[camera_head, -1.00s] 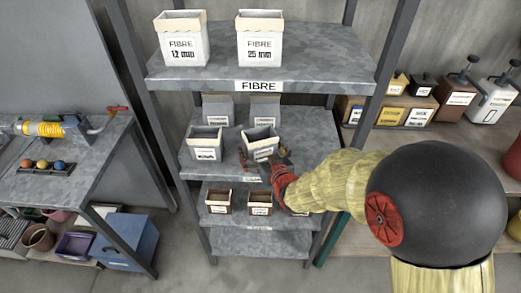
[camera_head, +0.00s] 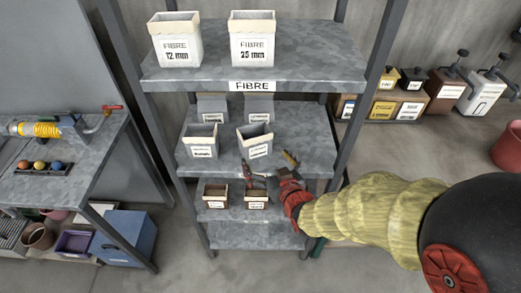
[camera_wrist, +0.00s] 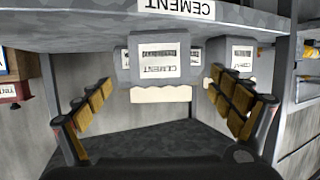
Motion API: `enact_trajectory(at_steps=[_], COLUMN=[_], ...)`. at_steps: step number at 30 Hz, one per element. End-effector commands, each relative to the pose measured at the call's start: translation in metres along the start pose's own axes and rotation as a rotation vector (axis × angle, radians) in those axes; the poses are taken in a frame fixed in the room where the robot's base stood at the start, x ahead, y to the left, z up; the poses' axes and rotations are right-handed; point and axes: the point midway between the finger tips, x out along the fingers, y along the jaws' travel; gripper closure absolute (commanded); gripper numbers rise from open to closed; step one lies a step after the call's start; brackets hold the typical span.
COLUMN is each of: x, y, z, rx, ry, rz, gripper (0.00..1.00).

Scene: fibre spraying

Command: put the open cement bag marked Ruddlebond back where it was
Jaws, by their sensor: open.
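On the middle shelf (camera_head: 222,168) of the rack, two grey open-topped bags with cream rims stand at the front, a left one (camera_head: 200,142) and a right one (camera_head: 255,142). Their names are too small to read. My gripper (camera_head: 268,172) is open and empty, in front of and slightly below the right bag. In the wrist view, which is upside down, that bag (camera_wrist: 127,58) reads CEMENT and stands on the shelf beyond my open fingers (camera_wrist: 163,108), apart from them. A second cement bag (camera_wrist: 243,46) shows beside it.
Two grey bags (camera_head: 213,107) (camera_head: 259,107) stand behind. Brown bins (camera_head: 215,197) (camera_head: 257,201) sit on the shelf below. Two fibre bags (camera_head: 175,40) (camera_head: 252,38) stand on top. A workbench (camera_head: 95,150) is at left. Floor in front is free.

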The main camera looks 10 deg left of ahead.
Motion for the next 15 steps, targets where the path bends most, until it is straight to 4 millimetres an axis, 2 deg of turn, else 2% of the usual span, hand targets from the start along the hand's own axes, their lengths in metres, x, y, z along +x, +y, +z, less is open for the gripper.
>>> enact_trajectory(at_steps=[3,6,15], x=[-0.014,-0.019,-0.022], y=[0.0,0.0,0.002], z=[-0.001,-0.001,-0.001], rx=[0.0,0.0,0.0], ry=[0.001,0.001,-0.002], rz=[0.0,0.0,0.003], gripper=[0.07,0.07,0.07])
